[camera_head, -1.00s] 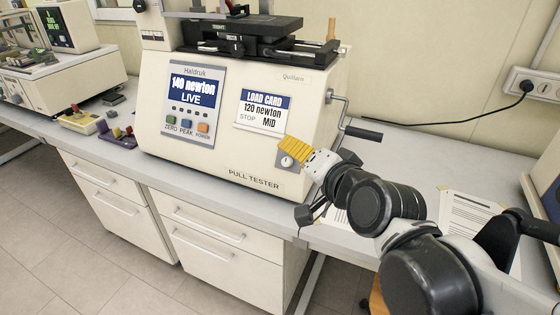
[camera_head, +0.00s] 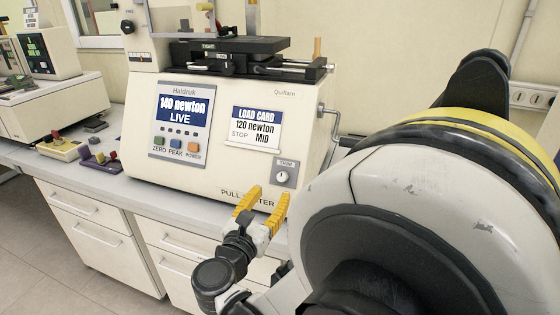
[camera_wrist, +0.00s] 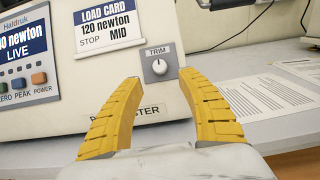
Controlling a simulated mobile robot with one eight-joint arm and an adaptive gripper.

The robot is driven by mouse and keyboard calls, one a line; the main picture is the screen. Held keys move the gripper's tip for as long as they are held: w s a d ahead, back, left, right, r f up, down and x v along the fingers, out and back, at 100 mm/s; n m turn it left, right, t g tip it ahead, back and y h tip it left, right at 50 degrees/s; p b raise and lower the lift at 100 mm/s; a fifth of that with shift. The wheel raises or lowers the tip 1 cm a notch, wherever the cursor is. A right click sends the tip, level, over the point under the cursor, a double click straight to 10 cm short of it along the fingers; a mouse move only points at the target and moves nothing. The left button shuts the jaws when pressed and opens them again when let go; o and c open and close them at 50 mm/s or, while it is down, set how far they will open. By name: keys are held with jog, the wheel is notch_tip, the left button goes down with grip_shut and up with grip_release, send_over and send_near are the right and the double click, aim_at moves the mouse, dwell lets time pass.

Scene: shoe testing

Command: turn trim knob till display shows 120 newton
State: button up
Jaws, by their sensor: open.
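The trim knob (camera_head: 282,176) is a small round light knob on a grey plate low on the right of the pull tester's front. In the wrist view the knob (camera_wrist: 159,67) shows under the word TRIM, between and beyond my fingertips. The display (camera_head: 185,108) reads 140 newton LIVE. The load card (camera_head: 256,127) reads 120 newton, STOP MID. My gripper (camera_head: 267,196) has two yellow ribbed fingers, spread apart and empty. It is in front of the tester, just below the knob in the head view, not touching it.
The pull tester (camera_head: 215,178) stands on a grey bench (camera_head: 150,196) above drawers. A crank handle (camera_head: 332,125) sticks out of its right side. Small trays with coloured parts (camera_head: 60,147) lie at the left. Papers (camera_wrist: 262,95) lie on the bench at the right.

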aim_at(281, 179)
jog(key=b+x, duration=0.1)
jog(key=x, duration=0.6)
jog(key=shift+w+d+b, duration=0.1)
jog(key=shift+w+b, duration=0.25)
jog(key=shift+b, duration=0.05)
grip_shut()
